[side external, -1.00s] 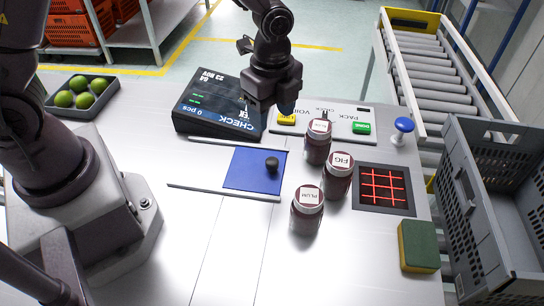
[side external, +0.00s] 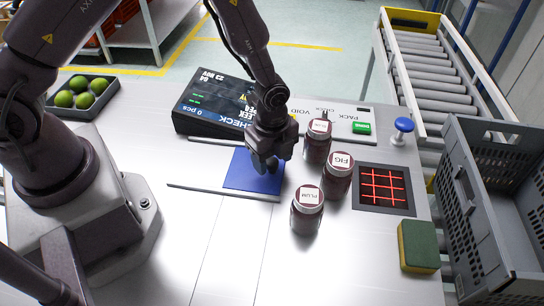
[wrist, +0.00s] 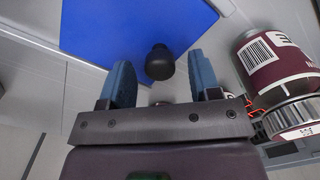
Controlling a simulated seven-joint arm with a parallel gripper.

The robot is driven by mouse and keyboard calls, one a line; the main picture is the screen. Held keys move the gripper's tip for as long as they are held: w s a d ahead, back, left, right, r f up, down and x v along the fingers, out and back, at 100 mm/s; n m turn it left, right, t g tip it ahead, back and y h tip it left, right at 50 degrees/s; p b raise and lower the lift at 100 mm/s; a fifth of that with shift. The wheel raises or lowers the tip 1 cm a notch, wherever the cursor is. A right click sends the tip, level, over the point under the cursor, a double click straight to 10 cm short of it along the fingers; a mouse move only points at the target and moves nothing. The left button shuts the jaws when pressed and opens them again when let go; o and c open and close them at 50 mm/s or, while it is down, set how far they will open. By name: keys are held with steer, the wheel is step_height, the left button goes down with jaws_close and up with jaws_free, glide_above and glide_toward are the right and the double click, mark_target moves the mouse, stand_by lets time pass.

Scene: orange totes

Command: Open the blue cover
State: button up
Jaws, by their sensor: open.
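The blue cover (side external: 243,174) is a flat square panel between two thin metal rails on the white table. Its black knob (wrist: 159,63) shows in the wrist view near the cover's edge. My gripper (side external: 268,165) is low over the right part of the cover and hides the knob in the side view. In the wrist view my gripper (wrist: 160,82) is open, with one blue finger on each side of the knob in the picture. I cannot tell whether the fingertips reach down to the knob's height.
Dark red jars labelled FIG (side external: 337,177) and PLUM (side external: 306,211) stand right of the cover, with another jar (side external: 317,142) close beside my gripper. A black check display (side external: 205,105) stands behind. A red-lit grid (side external: 384,189) and a sponge (side external: 418,246) lie further right.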

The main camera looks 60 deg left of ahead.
steer(key=shift+f, duration=0.15)
steer(key=shift+c, duration=0.5)
jaws_close()
steer(key=s+a, duration=0.8)
steer(key=shift+o, duration=0.5)
jaws_free()
step_height(320, 180, up, 13)
